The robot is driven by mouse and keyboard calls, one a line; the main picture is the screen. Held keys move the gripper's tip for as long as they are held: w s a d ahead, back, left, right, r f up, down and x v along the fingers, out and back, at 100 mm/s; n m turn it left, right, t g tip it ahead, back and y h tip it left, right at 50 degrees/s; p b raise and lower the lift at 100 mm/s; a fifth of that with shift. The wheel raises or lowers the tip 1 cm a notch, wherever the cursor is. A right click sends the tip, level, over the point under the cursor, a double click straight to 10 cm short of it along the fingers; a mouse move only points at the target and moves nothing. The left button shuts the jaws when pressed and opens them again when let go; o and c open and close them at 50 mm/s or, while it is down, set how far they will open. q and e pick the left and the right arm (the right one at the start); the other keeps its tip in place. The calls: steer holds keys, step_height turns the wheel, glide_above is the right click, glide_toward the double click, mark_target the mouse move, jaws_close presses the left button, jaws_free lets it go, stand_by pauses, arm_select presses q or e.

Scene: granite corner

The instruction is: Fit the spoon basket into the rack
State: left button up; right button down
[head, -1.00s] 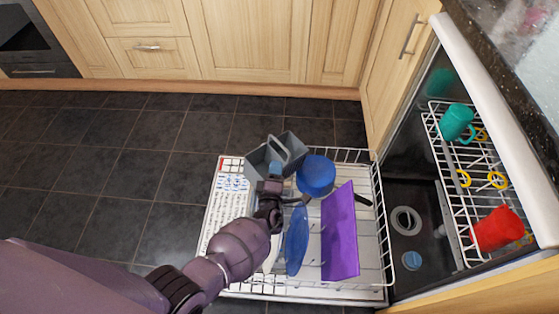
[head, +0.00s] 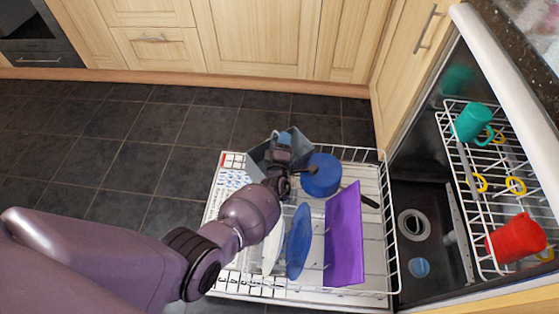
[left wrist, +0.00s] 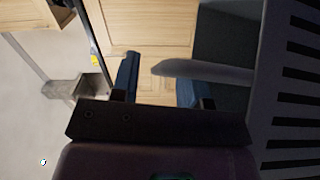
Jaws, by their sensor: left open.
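The spoon basket is the grey box (head: 259,154) at the far left corner of the pulled-out lower rack (head: 381,190). My left gripper (head: 284,138) is over the basket and covers much of it and its handle in the head view. In the left wrist view the gripper (left wrist: 158,76) has its two blue-tipped fingers apart. The basket's grey handle (left wrist: 212,71) reaches between them, and its slotted wall (left wrist: 295,95) fills the right side. I cannot tell whether a finger touches the handle. My right gripper is not in view.
The lower rack holds a blue pot (head: 321,176), a blue plate (head: 299,240), a white plate (head: 272,250) and a purple board (head: 343,240). The upper rack holds a teal mug (head: 471,123) and a red cup (head: 515,240). Floor left of the door is clear.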

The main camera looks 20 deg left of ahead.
arm_select(q)
steer(key=shift+w+a, duration=0.15)
steer(key=shift+w, duration=0.45)
jaws_close()
steer(key=shift+r, duration=0.2)
